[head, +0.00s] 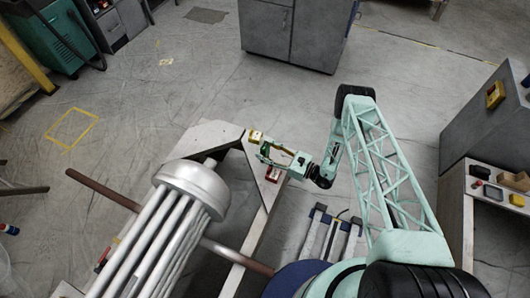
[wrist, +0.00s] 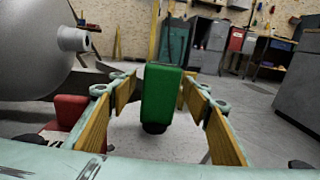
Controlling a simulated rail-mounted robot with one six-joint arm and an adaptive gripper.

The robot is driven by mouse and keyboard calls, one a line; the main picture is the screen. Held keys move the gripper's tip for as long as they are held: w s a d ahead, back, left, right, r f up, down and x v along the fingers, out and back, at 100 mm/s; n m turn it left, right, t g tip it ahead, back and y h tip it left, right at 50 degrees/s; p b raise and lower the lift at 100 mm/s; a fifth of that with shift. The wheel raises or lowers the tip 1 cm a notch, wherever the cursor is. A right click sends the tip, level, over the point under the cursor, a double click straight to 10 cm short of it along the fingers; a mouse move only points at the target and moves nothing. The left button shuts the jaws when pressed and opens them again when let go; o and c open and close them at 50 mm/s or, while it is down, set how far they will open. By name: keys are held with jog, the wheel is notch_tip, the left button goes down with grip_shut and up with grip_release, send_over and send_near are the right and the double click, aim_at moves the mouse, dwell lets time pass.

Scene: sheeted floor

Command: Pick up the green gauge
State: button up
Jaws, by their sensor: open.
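The green gauge (wrist: 160,92) is an upright green block with a dark round foot, in the middle of the wrist view. My gripper (wrist: 156,88) is open, with its wood-faced fingers on the left and right of the gauge. The left finger shows a gap to it; on the right, the gauge's edge overlaps the finger tip in the picture, and I cannot tell whether they touch.
A big metal tube bundle (head: 185,190) rests on the frame (head: 259,215) to the left. Open floor lies beyond.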

jog(key=shift+c, duration=0.3)
jog(key=c, duration=1)
jog(key=shift+o, duration=0.2)
jog(key=shift+r, duration=0.15)
jog(key=shift+r+p, duration=1.1)
jog(key=shift+r, duration=3.75)
jog(key=shift+w+r, duration=0.1)
